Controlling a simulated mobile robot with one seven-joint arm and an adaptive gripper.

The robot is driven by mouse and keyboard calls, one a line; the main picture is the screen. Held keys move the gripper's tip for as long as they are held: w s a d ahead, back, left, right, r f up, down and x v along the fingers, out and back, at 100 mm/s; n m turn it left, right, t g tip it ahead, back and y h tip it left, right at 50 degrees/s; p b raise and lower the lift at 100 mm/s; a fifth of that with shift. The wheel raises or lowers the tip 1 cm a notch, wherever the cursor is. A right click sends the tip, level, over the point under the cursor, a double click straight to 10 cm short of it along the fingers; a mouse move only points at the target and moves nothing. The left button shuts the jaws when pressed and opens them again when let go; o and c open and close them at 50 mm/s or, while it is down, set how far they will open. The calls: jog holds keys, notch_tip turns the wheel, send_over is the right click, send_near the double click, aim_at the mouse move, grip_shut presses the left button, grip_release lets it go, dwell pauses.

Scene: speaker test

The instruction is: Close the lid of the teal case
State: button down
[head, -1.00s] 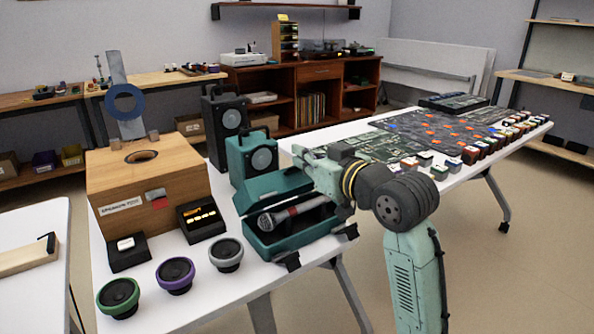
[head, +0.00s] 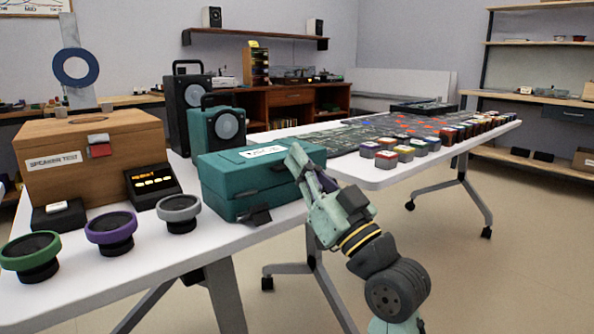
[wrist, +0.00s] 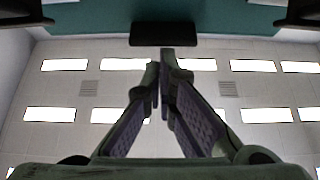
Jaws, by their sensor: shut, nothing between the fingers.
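The teal case (head: 240,180) stands on the white table near its front edge. Its lid (head: 225,160) lies down over the base, with a white label on top, and I see no clear gap at the front seam. A dark latch (head: 257,217) sticks out low at its front. The inside is hidden. My gripper (head: 293,155) is shut and empty, at the right end of the lid; I cannot tell if it touches. In the wrist view the fingertips (wrist: 164,62) meet just below a dark latch (wrist: 162,34) on a teal surface.
A wooden box (head: 90,170), a small display unit (head: 152,186) and several round speaker drivers (head: 110,230) stand left of the case. A teal speaker (head: 217,130) stands close behind it. Several small blocks (head: 405,153) lie to the right. The floor right of my arm is clear.

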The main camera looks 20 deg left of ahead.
jog(key=shift+s+d+f+b, duration=0.1)
jog(key=shift+f+b, duration=0.3)
jog(key=shift+f, duration=0.1)
